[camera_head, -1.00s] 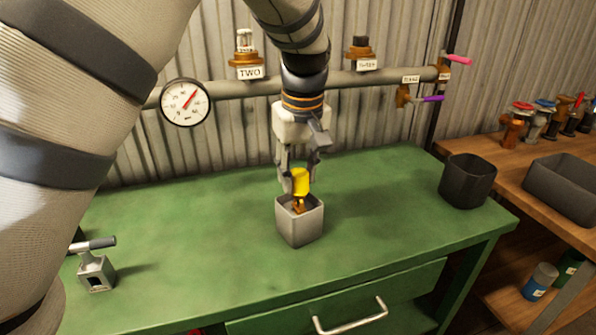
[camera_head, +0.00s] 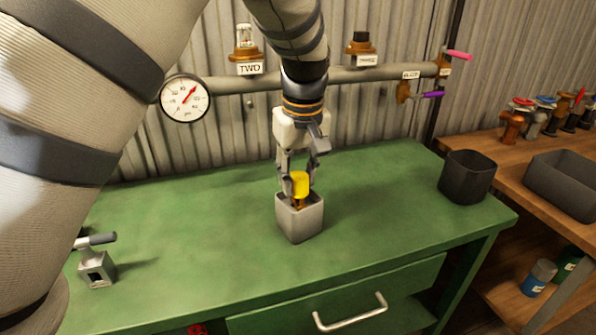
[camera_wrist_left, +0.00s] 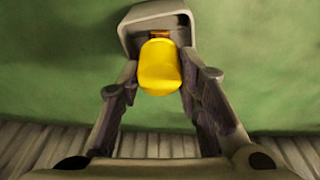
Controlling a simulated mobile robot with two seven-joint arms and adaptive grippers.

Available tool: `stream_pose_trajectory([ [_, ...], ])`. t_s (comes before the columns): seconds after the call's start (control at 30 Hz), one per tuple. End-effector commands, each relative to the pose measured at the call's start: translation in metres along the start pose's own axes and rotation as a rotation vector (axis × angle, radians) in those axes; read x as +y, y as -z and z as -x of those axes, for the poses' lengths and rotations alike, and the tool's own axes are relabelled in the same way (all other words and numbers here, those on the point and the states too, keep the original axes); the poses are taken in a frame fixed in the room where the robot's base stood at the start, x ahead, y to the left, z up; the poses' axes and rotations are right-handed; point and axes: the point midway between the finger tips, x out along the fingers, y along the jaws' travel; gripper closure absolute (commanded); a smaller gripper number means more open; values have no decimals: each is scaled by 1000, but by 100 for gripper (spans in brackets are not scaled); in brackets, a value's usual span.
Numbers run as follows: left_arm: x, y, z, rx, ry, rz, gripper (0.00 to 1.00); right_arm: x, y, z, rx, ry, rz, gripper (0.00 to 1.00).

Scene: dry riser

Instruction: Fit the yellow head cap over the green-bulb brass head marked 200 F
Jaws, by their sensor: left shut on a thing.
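The yellow head cap (camera_head: 301,184) is between the fingers of my left gripper (camera_head: 298,180), which is shut on it. It also shows in the left wrist view (camera_wrist_left: 160,66). The cap is over the open top of a grey square holder (camera_head: 300,222) on the green bench. A bit of brass (camera_head: 298,203) shows right under the cap, inside the holder. The cap hides the top of that brass part, so I cannot see a green bulb or a 200 F mark, nor how far the cap is seated. My right gripper is not in view.
A pipe with a gauge (camera_head: 185,98), a TWO label (camera_head: 250,68) and brass fittings runs along the wall behind. A black bin (camera_head: 467,178) stands at the bench's right. A small grey metal tool (camera_head: 96,265) stands at the left. The bench around the holder is clear.

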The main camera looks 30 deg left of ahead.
Motion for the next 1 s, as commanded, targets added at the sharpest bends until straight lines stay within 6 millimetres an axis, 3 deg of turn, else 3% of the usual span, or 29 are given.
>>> stream_pose_trajectory([
  [0.07, 0, 0, -2, -1, 0, 0, 78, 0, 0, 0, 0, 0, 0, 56],
  [0.1, 0, -1, -3, -1, 0, 0, 66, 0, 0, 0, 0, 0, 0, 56],
  [0.2, 0, 0, -2, -1, 0, 0, 45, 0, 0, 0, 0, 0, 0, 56],
  [0.57, 0, 0, 5, 2, -2, 0, 45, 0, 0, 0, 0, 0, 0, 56],
  [0.9, 0, 0, 90, 4, -3, 0, 45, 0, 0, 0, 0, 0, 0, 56],
  [1.0, 0, 0, 107, 2, -2, 1, 45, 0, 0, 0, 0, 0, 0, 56],
])
